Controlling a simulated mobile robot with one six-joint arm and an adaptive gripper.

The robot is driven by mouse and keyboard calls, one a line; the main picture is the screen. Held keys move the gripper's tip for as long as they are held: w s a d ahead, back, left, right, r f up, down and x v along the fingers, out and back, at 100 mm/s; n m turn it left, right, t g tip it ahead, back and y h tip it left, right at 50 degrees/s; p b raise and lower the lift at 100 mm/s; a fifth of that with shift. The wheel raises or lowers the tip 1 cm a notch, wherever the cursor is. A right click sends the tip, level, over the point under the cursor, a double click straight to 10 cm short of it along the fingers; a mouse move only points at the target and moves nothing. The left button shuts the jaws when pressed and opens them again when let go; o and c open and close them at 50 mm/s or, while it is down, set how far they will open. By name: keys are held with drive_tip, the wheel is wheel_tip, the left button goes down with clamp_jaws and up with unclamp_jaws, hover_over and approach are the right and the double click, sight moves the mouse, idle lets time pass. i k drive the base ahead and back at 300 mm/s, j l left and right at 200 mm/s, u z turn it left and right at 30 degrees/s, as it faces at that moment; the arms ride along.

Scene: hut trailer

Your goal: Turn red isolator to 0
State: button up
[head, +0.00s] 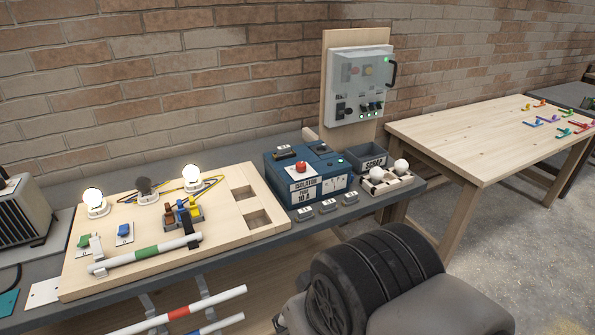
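A small meter is on the box front to the right of the label. My gripper is not in view.
A wooden board (120,220) at left carries two lit bulbs, a dark one between them, and a white tube. A grey panel (360,85) stands behind the box. A SCRAP bin (375,160) and small labelled blocks (328,206) sit close by.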

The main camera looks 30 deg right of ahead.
sight(300, 166)
drive_tip(key=i+l+z, duration=0.15)
drive_tip(key=i+z, duration=0.15)
drive_tip(key=i, duration=0.15)
drive_tip(key=i+z, duration=0.3)
drive_tip(key=i, duration=0.2)
drive_tip(key=l, duration=0.05)
